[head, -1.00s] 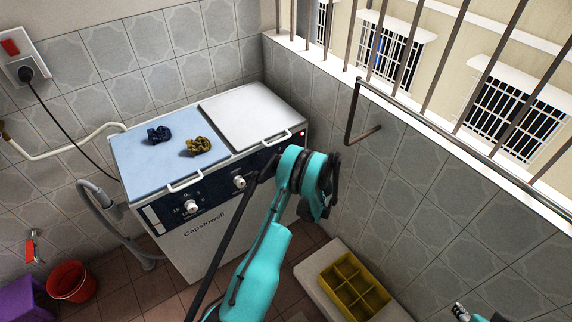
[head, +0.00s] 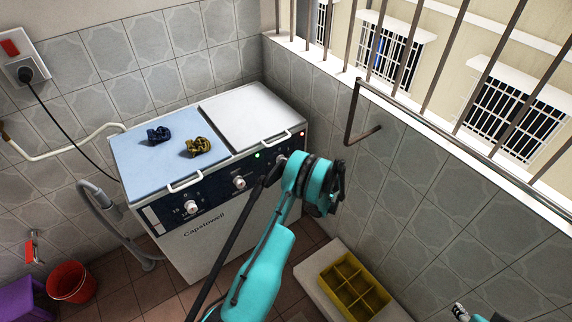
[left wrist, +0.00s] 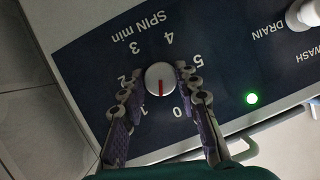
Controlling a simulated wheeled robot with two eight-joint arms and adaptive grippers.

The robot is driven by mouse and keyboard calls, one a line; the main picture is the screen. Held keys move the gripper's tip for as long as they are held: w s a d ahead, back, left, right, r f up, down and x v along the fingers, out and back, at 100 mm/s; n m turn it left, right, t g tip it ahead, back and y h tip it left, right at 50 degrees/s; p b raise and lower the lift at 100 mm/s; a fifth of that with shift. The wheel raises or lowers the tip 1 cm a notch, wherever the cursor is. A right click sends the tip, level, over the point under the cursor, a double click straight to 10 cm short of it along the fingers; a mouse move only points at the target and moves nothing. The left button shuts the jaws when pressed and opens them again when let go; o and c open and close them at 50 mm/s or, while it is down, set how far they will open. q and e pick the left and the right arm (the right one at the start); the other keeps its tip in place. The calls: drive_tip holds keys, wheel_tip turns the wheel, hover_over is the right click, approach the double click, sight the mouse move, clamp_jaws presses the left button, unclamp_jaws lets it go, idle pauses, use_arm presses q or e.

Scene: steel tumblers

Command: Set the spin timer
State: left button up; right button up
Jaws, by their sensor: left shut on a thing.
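The spin timer knob (left wrist: 160,79) is white with a red mark, on a dark panel that appears upside down in the left wrist view. Its SPIN min scale (left wrist: 150,30) runs from 0 to 5. The red mark points down in the picture, between 0 and 1. My left gripper (left wrist: 158,75) has one finger on each side of the knob and is shut on it. In the head view, my left arm hides most of the gripper and the knob at the right part of the washing machine's panel (head: 215,192). Only a bit of my right arm shows at bottom right.
A green lamp (left wrist: 251,98) glows beside the spin scale. A drain knob (left wrist: 303,14) sits at the wrist view's upper right. Dark blue (head: 158,135) and olive (head: 198,147) cloths lie on the blue lid (head: 135,165). A yellow divided crate (head: 327,284) stands at right.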

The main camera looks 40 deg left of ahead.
use_arm(q)
drive_tip(key=m+g, duration=0.1)
drive_tip(key=m, duration=0.1)
drive_tip(key=m+g+y, duration=0.1)
drive_tip(key=m, duration=0.1)
drive_tip(key=shift+w+f+m+g+y, duration=0.1)
drive_tip(key=shift+m+g+y, duration=0.2)
drive_tip(key=shift+m+g, duration=0.1)
idle(0.4)
drive_tip(key=o, duration=1.2)
drive_tip(key=shift+c, duration=0.2)
drive_tip(key=shift+d, duration=0.15)
drive_tip(key=v, duration=1.1)
drive_tip(key=shift+d, duration=0.4)
